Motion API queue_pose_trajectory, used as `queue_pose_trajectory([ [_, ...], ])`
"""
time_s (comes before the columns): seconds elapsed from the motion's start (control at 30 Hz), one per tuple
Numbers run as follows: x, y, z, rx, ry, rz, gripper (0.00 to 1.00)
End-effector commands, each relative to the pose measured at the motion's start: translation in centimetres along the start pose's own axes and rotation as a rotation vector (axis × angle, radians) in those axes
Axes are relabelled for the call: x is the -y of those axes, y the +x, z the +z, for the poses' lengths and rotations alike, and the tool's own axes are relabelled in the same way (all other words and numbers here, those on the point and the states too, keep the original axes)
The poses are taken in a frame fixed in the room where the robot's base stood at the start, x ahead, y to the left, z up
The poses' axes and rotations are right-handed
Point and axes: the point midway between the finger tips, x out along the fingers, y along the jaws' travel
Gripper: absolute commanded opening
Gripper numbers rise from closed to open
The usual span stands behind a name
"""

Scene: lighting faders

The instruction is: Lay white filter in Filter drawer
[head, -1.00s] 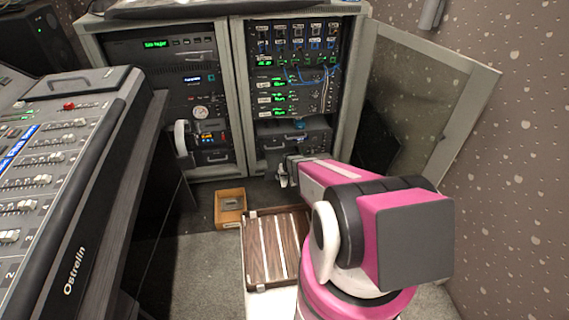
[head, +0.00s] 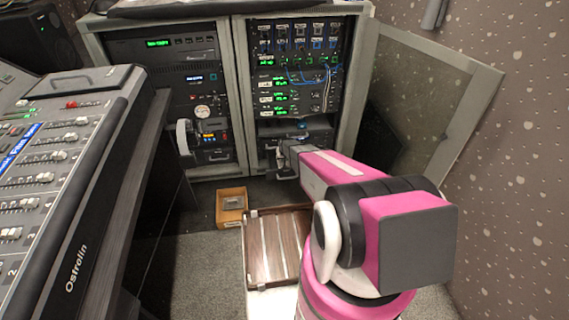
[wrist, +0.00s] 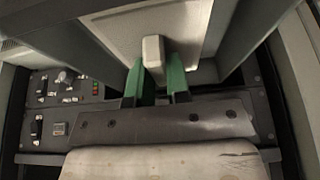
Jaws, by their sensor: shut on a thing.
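In the wrist view, the green finger pads of my gripper (wrist: 155,82) are shut on a small off-white block (wrist: 153,52). I take it for a grip on the white filter, but cannot tell the filter's full outline. A pale speckled surface (wrist: 195,30) lies behind the block, between grey walls; I cannot tell whether it is the filter or a drawer floor. In the head view, my gripper (head: 280,168) is at the low drawer unit (head: 308,132) of the right rack bay, which I take for the Filter drawer. My arm partly hides it.
A mixing console (head: 55,170) stands at left. A small wooden box (head: 231,204) and a brown striped case (head: 270,245) are on the floor below the rack. An open glass rack door (head: 435,95) stands at right. A panel with switches (wrist: 62,100) shows in the wrist view.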

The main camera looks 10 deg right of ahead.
Motion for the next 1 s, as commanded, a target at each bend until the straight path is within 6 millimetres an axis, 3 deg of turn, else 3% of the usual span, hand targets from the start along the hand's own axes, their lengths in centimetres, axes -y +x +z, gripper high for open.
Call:
queue_pose_trajectory([
  [0.3,0.0,3.2,1.3,0.0,0.0,0.0,0.0],
  [0.67,0.0,3.4,1.5,0.0,0.0,0.0,0.0],
  [0.7,0.0,3.4,1.5,0.0,0.0,0.0,0.23],
  [0.77,0.0,3.4,1.5,0.0,0.0,0.0,0.42],
  [1.0,0.0,3.4,1.5,0.0,0.0,0.0,0.42],
])
